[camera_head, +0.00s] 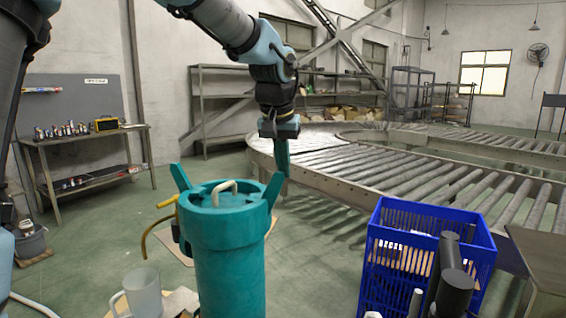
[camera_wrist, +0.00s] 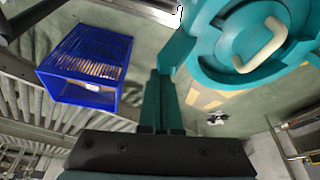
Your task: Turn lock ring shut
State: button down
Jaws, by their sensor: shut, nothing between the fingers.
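A teal cylinder (camera_head: 230,285) stands upright in front of me. Its teal lock ring (camera_head: 222,233) sits around the top, with one slanted arm at the left (camera_head: 181,178) and one at the right (camera_head: 273,190). A cream handle (camera_head: 224,187) arches over the lid inside the ring. My gripper (camera_head: 283,168) points down at the right arm's tip, its fingers shut and empty. In the wrist view my gripper (camera_wrist: 158,78) is beside a ring arm (camera_wrist: 177,48); whether they touch I cannot tell. The lock ring (camera_wrist: 205,70) fills the upper right there.
A blue crate (camera_head: 430,245) stands at the right, with dark cylinders in front of it. A roller conveyor (camera_head: 390,175) runs behind. A clear mug (camera_head: 142,292) is at the lower left, a yellow hose (camera_head: 150,235) left of the cylinder. A workbench (camera_head: 90,150) stands farther back left.

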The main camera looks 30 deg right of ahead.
jog(key=shift+s+a, duration=1.15)
jog(key=shift+a, duration=0.25)
jog(key=shift+d, duration=0.1)
